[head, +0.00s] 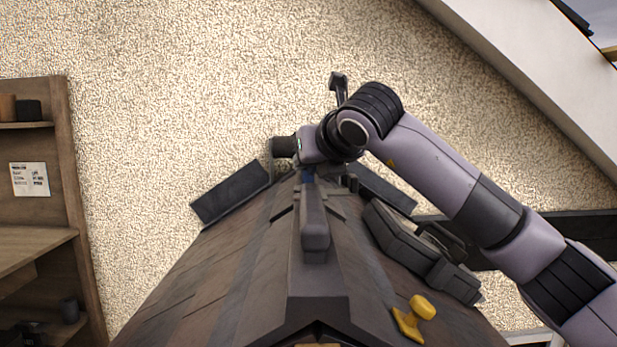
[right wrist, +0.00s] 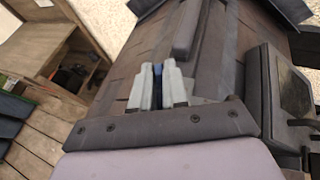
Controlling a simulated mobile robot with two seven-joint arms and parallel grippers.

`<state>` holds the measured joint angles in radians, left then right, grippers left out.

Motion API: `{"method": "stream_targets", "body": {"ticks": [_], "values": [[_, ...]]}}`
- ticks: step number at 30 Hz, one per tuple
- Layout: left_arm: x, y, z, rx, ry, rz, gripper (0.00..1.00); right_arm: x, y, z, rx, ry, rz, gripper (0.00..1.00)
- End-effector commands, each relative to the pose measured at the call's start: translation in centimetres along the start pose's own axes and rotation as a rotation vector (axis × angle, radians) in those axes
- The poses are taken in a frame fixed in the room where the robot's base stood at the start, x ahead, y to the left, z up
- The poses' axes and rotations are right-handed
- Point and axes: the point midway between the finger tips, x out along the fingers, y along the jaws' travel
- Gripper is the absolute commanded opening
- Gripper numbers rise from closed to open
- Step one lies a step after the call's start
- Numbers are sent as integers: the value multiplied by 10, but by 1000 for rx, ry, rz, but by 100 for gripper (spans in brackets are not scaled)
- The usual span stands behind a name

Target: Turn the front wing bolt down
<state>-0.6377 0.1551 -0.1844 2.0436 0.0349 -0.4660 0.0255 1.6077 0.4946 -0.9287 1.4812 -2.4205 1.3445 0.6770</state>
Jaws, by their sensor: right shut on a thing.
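My right arm reaches in from the right over the ridge of the small tiled roof (head: 250,250). In the right wrist view, the two pale grey fingers of my right gripper (right wrist: 160,84) are shut on a small blue piece (right wrist: 158,72), which looks like the front wing bolt. Most of it is hidden between the fingers. In the head view a bit of the blue (head: 307,176) shows at the far end of the raised dark ridge bar (head: 315,225). My left gripper is in neither view.
A dark case (head: 400,240) lies on the right roof slope, beside my arm. A yellow-handled tool (head: 415,315) sits nearer on the same slope. Dark slabs (head: 230,192) stick out at the roof's far end. A wooden shelf unit (head: 70,200) stands at the left.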

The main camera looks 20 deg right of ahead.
Motion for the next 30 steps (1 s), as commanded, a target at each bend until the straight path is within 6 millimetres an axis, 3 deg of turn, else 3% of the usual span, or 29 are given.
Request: {"method": "stream_targets", "body": {"ticks": [9,21,30], "values": [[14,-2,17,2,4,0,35,-3,1,5,118,-15,-275,0],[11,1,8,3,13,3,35,-4,1,9,244,-17,-570,0],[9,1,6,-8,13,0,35,-4,0,9,293,-17,-687,0]]}}
